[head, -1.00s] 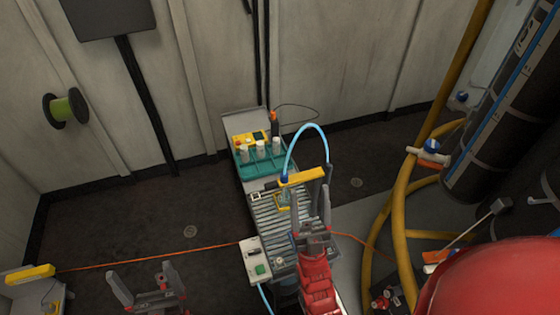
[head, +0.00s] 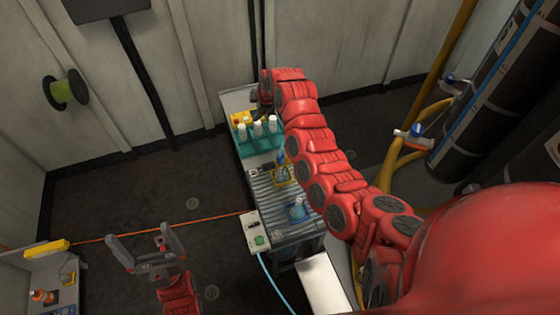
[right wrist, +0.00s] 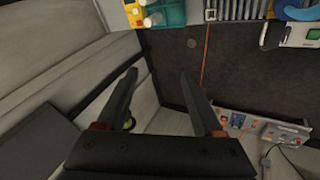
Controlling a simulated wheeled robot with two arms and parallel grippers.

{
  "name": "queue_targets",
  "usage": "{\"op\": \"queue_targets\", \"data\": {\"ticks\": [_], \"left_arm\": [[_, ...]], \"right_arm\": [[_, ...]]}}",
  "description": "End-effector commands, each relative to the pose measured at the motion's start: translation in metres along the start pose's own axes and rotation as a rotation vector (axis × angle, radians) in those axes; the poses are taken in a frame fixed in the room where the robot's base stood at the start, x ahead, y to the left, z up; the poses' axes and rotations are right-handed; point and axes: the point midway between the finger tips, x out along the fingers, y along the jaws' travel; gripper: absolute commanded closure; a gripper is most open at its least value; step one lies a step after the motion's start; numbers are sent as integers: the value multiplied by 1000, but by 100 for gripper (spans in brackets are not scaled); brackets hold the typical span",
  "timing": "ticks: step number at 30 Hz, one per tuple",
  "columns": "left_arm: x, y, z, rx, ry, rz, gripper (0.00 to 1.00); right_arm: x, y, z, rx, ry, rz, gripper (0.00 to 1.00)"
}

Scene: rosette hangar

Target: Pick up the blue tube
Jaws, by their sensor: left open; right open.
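Blue tubing shows in several places, and I cannot tell which piece is the named tube. A light blue hose (head: 272,282) hangs from the white control box (head: 254,232). A blue piece (head: 297,210) lies on the ribbed conveyor, and a blue fitting (head: 280,158) shows at its yellow frame, beside my right arm. In the right wrist view a curved blue piece (right wrist: 292,9) shows at the top right edge. My right gripper (right wrist: 158,74) is open and empty over dark floor; my arm hides it in the head view. My left gripper (head: 140,236) is open and empty, well left of the conveyor.
A teal rack (head: 256,144) with white-capped bottles stands beyond the conveyor (head: 262,183). A grey bench (head: 20,262) with a yellow bar is at lower left. An orange cord (head: 150,230) crosses the floor. Yellow hose and dark cylinders (head: 500,90) stand at right.

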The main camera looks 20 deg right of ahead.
Motion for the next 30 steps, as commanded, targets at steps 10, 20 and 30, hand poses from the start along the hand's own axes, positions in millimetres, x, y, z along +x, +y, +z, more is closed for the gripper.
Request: {"op": "queue_targets", "data": {"ticks": [10, 20, 30], "left_arm": [[0, 0, 0, 0, 0, 0, 0], [3, 0, 0, 0, 0, 0, 0], [-26, 1, 4, 0, 0, 0, 0]], "right_arm": [[-92, -63, 41, -379, -180, -508, 31], [-66, -85, 52, -397, -184, -540, 31], [-14, -112, 70, -398, -187, -537, 31]]}}
